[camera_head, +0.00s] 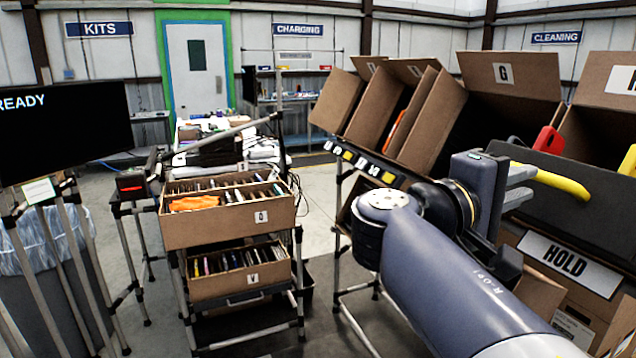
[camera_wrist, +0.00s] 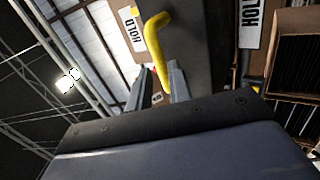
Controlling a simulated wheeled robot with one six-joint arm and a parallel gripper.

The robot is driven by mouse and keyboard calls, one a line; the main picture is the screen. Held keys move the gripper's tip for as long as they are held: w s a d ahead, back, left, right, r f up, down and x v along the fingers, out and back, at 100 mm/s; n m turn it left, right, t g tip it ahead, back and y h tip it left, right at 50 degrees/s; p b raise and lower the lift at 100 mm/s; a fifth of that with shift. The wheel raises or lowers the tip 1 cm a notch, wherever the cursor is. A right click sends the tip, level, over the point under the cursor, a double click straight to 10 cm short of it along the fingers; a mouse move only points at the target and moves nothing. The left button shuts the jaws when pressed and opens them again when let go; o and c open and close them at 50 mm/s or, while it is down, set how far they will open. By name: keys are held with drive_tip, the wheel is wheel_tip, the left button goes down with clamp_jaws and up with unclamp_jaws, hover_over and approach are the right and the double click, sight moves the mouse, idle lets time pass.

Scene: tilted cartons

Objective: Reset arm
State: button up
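My arm (camera_head: 440,270) reaches from the lower right toward the tilted cartons. My gripper (camera_head: 530,184) points right, in front of a dark bin with a HOLD label (camera_head: 568,264). In the wrist view my gripper (camera_wrist: 160,68) shows two grey fingers standing apart, with a gap between them. A yellow curved handle (camera_head: 560,182) lies close to the fingertips. In the wrist view the yellow handle (camera_wrist: 155,45) runs down behind the gap between the fingers. I cannot tell whether it touches them.
Tilted cartons (camera_head: 440,118) stand along the right on a rack. A red item (camera_head: 548,140) sits by the dark bin. A cart with a filled carton (camera_head: 215,232) stands at centre left. A black screen (camera_head: 62,130) is at far left. Floor shows between cart and rack.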

sight(539, 179)
drive_tip(key=shift+x, duration=2.7)
drive_tip(key=shift+f+p, duration=0.1)
drive_tip(key=shift+p, duration=0.2)
